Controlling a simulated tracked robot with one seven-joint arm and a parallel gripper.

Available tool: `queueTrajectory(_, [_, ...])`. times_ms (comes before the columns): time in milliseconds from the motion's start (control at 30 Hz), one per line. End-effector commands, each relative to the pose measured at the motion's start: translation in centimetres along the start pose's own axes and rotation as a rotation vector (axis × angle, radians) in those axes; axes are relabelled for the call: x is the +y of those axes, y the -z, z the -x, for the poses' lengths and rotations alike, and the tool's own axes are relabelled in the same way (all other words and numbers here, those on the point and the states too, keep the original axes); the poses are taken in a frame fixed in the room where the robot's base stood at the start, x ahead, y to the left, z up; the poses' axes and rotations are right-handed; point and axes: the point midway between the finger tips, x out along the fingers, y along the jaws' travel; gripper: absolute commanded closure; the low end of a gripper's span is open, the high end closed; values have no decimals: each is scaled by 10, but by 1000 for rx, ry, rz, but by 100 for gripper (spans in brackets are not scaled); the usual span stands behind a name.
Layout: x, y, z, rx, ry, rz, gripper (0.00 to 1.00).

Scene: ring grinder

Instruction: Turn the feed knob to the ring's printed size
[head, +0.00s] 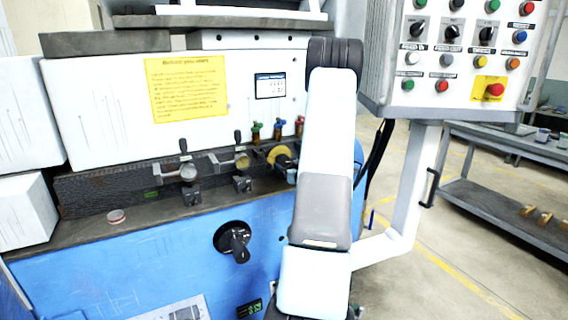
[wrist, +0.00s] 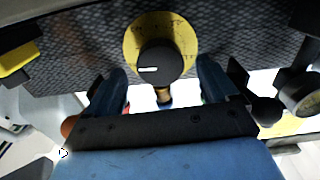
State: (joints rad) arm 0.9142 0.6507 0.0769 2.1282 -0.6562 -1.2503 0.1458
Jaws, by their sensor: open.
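In the wrist view a round black knob (wrist: 158,66) with a white mark pointing left sits at the middle of a yellow dial (wrist: 190,42). The dial's scale is too small to read. My gripper (wrist: 161,68) is open, one blue finger left of the knob and one right, both apart from it. In the head view a yellow disc (head: 281,153), seemingly this dial, shows beside my arm, which hides part of it. A small round reddish-and-pale piece (head: 116,216) lies on the machine's ledge; I cannot tell whether it is the ring, and no print is legible.
A black rotary handle (head: 236,243) is on the blue front. Levers (head: 242,160) and coloured valves (head: 278,128) stand left of my arm. A yellow notice (head: 187,88) and small display (head: 270,86) are above. A control box (head: 455,60) on a post stands right.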

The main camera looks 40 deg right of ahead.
Motion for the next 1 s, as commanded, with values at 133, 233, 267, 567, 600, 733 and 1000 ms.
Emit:
queueTrajectory(133, [-1, 0, -22, 0, 1, -1, 13])
queueTrajectory(233, [-1, 0, -31, 0, 1, -1, 13])
queueTrajectory(267, [-1, 0, -33, 0, 1, -1, 13])
queueTrajectory(567, [-1, 0, -40, -1, 0, -1, 13])
queueTrajectory(600, [-1, 0, -40, -1, 0, -1, 13])
queueTrajectory(733, [-1, 0, -40, -1, 0, -1, 18])
queueTrajectory(1000, [-1, 0, -40, -1, 0, -1, 44])
